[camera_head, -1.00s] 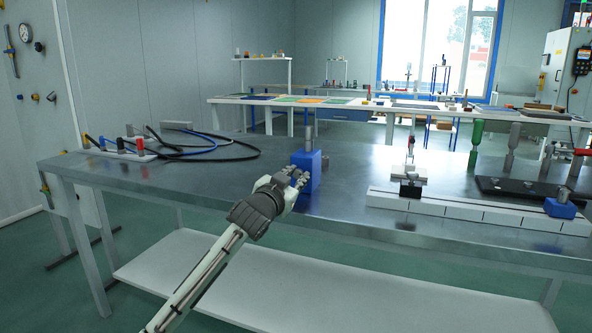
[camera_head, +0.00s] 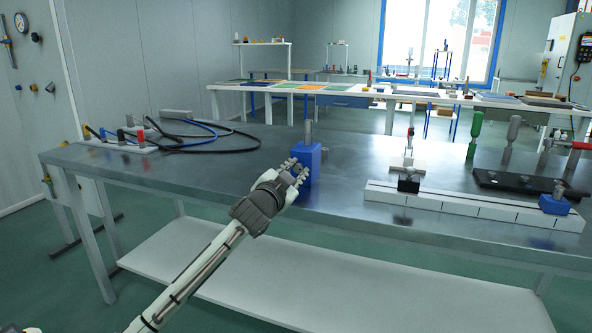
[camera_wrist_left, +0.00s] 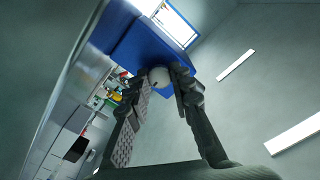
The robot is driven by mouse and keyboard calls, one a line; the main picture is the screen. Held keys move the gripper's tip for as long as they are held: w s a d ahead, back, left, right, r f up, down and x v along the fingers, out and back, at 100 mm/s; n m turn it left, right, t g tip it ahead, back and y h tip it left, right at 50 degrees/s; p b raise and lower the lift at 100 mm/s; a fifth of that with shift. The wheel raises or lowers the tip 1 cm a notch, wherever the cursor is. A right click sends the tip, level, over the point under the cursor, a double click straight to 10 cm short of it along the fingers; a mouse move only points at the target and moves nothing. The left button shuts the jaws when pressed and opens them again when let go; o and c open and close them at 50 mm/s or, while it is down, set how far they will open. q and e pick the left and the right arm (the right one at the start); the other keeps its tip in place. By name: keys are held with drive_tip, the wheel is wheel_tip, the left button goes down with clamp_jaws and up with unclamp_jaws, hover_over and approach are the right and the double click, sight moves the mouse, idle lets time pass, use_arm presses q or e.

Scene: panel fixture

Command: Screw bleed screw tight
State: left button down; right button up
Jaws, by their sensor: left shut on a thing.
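A blue block (camera_head: 313,165) with a grey post (camera_head: 308,132) on top stands near the front edge of the metal bench. In the left wrist view the blue block (camera_wrist_left: 150,48) fills the top, and a round, pale grey screw head (camera_wrist_left: 159,77) sits at its near face. I take this head for the bleed screw. My left gripper (camera_head: 297,170) is at the left front side of the block. In the left wrist view its two fingers (camera_wrist_left: 161,84) are closed on either side of the screw head. The screw's shank and thread are hidden. My right gripper is out of view.
The metal bench (camera_head: 230,178) is clear around the block. Black and blue hoses (camera_head: 215,136) lie at its left. A white rail (camera_head: 470,208) with clamps and a black plate (camera_head: 528,185) lie at the right. A white shelf (camera_head: 300,285) is below.

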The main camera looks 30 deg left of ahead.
use_arm(q)
drive_tip(key=c, duration=1.3)
unclamp_jaws()
drive_tip(key=shift+s, duration=0.1)
drive_tip(key=v, duration=1.1)
drive_tip(key=shift+s+d, duration=0.2)
drive_tip(key=shift+s, duration=0.2)
drive_tip(key=shift+f, duration=0.1)
